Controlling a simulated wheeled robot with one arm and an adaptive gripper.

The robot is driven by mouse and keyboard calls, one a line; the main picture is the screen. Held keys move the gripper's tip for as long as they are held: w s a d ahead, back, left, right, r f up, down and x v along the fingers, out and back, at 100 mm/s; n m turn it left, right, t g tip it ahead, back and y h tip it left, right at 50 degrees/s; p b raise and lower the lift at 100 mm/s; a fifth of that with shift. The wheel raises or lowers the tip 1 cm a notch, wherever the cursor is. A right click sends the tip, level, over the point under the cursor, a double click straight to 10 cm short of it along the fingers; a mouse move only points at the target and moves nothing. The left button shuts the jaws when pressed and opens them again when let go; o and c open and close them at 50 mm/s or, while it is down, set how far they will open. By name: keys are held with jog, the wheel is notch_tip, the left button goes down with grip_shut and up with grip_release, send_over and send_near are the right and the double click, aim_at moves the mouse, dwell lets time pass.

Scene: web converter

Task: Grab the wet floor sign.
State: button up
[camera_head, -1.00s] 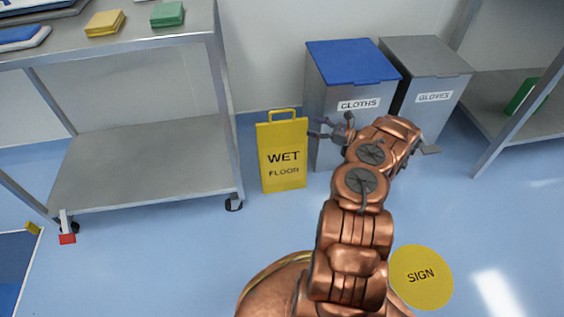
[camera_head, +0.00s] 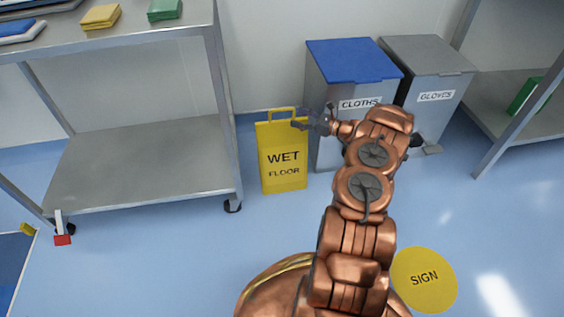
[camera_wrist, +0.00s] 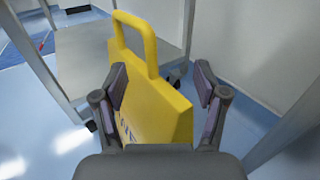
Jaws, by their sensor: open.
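The yellow wet floor sign (camera_head: 282,158) stands upright on the blue floor, between the metal cart and the bins, with a loop handle on top. In the wrist view the sign (camera_wrist: 160,108) fills the middle, its handle rising beyond the fingers. My gripper (camera_head: 300,118) is at the sign's upper right, near the handle. In the wrist view my gripper (camera_wrist: 160,88) is open, with one finger on each side of the sign's upper part. I cannot tell whether either finger touches it.
A metal cart (camera_head: 140,165) stands left of the sign. The cloths bin (camera_head: 350,75) with a blue lid and the grey gloves bin (camera_head: 428,85) stand behind and to the right. A round yellow SIGN marker (camera_head: 424,279) lies on the floor. The floor in front of the sign is clear.

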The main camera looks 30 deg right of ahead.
grip_shut()
dwell(0.4)
dwell(0.4)
